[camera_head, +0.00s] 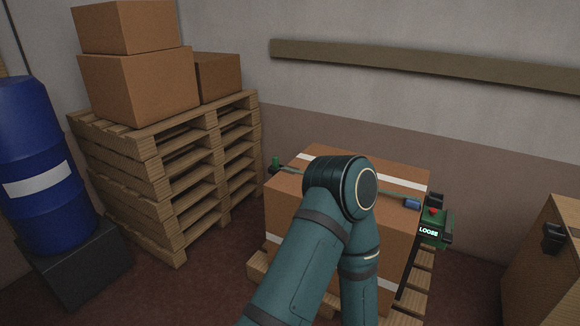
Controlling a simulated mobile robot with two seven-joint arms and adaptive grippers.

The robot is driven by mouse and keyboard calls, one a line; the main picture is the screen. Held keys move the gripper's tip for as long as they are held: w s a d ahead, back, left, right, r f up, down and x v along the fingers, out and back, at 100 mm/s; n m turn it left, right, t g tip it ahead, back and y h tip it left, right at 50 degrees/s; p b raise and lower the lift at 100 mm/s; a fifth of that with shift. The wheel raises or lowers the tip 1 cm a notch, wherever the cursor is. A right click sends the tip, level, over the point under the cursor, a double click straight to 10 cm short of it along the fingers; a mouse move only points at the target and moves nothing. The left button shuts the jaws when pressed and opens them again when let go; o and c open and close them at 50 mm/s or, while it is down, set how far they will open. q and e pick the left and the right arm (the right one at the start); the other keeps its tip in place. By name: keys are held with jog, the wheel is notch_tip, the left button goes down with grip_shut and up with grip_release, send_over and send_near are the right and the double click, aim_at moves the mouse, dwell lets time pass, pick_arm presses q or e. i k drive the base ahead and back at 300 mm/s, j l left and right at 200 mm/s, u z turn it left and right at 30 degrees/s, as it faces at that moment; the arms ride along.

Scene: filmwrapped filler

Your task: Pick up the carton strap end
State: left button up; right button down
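The brown carton (392,158) stands on a low pallet in the middle right. A thin greenish strap (388,194) crosses its top, with a blue end piece (412,203) near the right edge. A small green piece (276,162) shows at the strap's left side. The middle of the strap and much of the carton's front are hidden behind my bent teal arm. Neither of my grippers can be seen. The arm's lower link runs down out of the picture, so what its gripper does is hidden.
A green device (436,228) reading "LOOSE", with a red button, sits at the carton's right side. Stacked pallets (165,160) bearing several cartons and a blue drum (40,165) stand at left. A box-like cabinet (550,260) stands at right. Some floor is clear left of the carton.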

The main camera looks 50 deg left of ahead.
aim_at(276, 158)
jog(key=j+z, duration=0.45)
jog(key=j, duration=4.2)
jog(key=i, duration=0.1)
